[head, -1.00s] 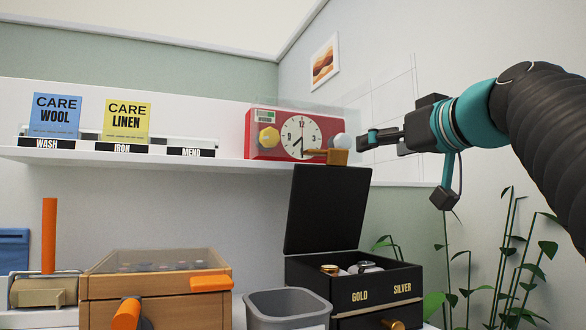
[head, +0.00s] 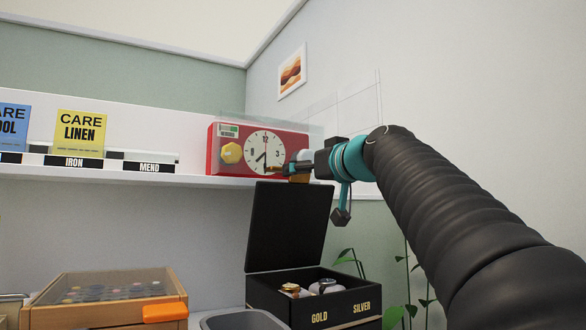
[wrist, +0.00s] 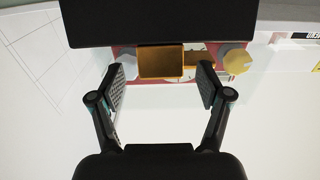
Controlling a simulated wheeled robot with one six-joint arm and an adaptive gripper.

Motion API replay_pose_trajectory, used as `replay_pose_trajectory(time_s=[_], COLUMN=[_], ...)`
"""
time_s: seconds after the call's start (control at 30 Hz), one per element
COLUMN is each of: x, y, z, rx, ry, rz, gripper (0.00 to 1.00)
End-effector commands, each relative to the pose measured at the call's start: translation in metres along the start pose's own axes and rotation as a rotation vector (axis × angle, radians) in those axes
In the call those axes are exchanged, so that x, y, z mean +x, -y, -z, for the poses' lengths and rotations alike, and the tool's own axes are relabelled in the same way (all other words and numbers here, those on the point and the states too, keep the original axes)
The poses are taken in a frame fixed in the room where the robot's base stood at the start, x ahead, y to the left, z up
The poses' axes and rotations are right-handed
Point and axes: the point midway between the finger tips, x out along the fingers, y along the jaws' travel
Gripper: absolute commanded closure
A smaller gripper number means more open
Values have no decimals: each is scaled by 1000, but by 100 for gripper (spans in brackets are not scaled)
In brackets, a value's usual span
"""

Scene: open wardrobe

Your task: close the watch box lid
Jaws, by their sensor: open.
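The black watch box (head: 285,310), marked GOLD and SILVER, stands at the lower middle of the head view. Its lid (head: 288,225) is open and stands nearly upright, leaning back slightly. Watches (head: 325,286) show inside. My gripper (head: 292,168) is above the lid's top edge, in front of the red clock (head: 216,150). In the wrist view my gripper (wrist: 161,86) is open and empty, with a brass-coloured block (wrist: 161,61) beyond and between its fingers. A dark slab across the top there looks like the lid (wrist: 160,22). I cannot tell whether anything touches.
The clock sits on a white shelf (head: 120,176) with care cards (head: 80,132) and label holders. A glass-topped wooden case (head: 105,310) and a grey bin (head: 240,320) stand left of the box. Plants (head: 395,317) are at the right. A clear panel stands behind the arm.

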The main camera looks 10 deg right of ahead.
Motion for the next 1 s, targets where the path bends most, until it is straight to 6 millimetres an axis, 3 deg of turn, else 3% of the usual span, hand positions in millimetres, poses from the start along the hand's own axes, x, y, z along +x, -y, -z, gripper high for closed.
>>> replay_pose_trajectory(time_s=[0.4,0.7,1.0], x=[8,7,8], y=[0,0,-2], z=[0,0,-4], rx=[0,0,0], ry=[-1,-1,0], rz=[0,0,0], gripper=[23,98,100])
